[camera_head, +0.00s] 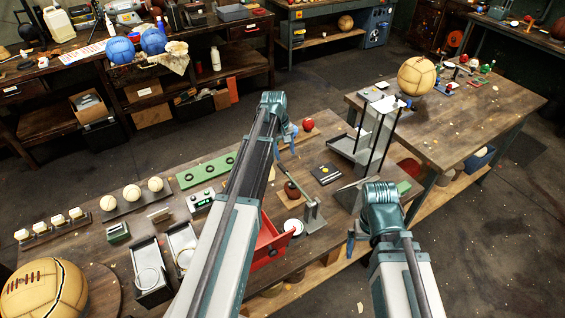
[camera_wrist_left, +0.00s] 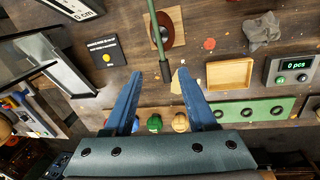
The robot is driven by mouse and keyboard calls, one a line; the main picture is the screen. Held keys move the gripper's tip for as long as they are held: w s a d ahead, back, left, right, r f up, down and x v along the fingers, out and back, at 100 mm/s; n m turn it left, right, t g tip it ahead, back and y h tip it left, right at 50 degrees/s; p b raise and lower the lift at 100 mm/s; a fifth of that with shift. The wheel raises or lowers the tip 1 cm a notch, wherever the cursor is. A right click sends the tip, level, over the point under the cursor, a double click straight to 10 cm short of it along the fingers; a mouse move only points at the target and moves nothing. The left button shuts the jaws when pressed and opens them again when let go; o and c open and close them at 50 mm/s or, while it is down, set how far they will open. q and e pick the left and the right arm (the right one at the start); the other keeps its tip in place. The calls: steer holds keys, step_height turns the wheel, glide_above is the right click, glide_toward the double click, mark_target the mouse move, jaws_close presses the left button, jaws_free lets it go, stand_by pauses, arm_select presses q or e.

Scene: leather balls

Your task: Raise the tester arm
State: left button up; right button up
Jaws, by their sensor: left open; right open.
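The tester arm is a thin green-grey lever (camera_head: 304,194).
A tall chute stand (camera_head: 376,135) rises to the right. A green strip with holes (camera_head: 206,170), a counter box (camera_head: 201,199) and a wooden tray (camera_wrist_left: 230,74) lie nearby. A black pad (camera_head: 326,174) lies right of the lever.

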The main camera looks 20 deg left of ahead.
arm_select(q)
steer(key=n, duration=0.1)
glide_toward(283, 167)
steer(key=f+b, duration=0.3)
steer(key=b, duration=0.1)
steer(key=f+b, duration=0.3)
steer(key=b, duration=0.2)
steer(key=w+f+b, duration=0.1)
steer(key=f+b, duration=0.2)
steer(key=b, duration=0.1)
steer(key=shift+d, duration=0.4)
steer(key=shift+r, duration=0.1)
jaws_close()
stand_by(1.0)
